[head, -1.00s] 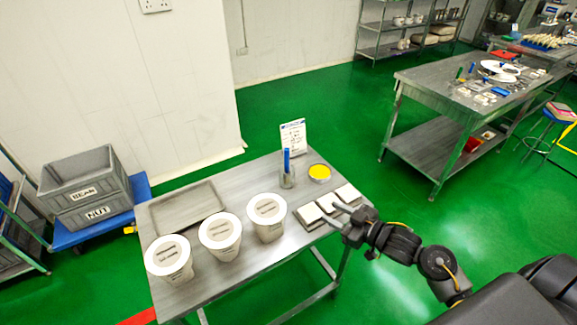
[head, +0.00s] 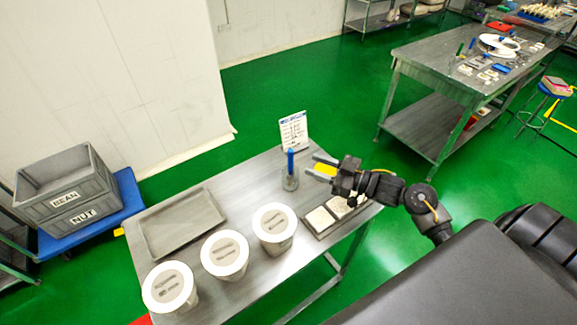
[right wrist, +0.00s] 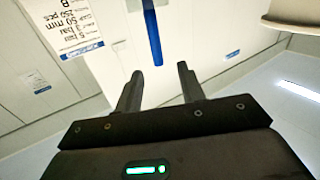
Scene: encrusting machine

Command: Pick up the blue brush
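The blue brush (head: 291,161) stands upright, handle up, in a small clear cup (head: 289,182) near the back of the near table. Its blue handle also shows in the right wrist view (right wrist: 152,38), just beyond the gap between my fingertips and a little left of its middle. My right gripper (head: 312,166) is open and empty, to the right of the brush, with its fingers pointing left towards the handle. Its two fingers show apart in the right wrist view (right wrist: 159,74). The handle is not between the fingers. My left gripper is out of view.
A sign (head: 293,131) stands behind the cup. A yellow-topped round container (head: 325,169) is partly hidden by my right gripper. Several white-lidded tubs (head: 224,254) line the table's front, a tray (head: 178,222) lies at left, and pale square pieces sit on a board (head: 321,218).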

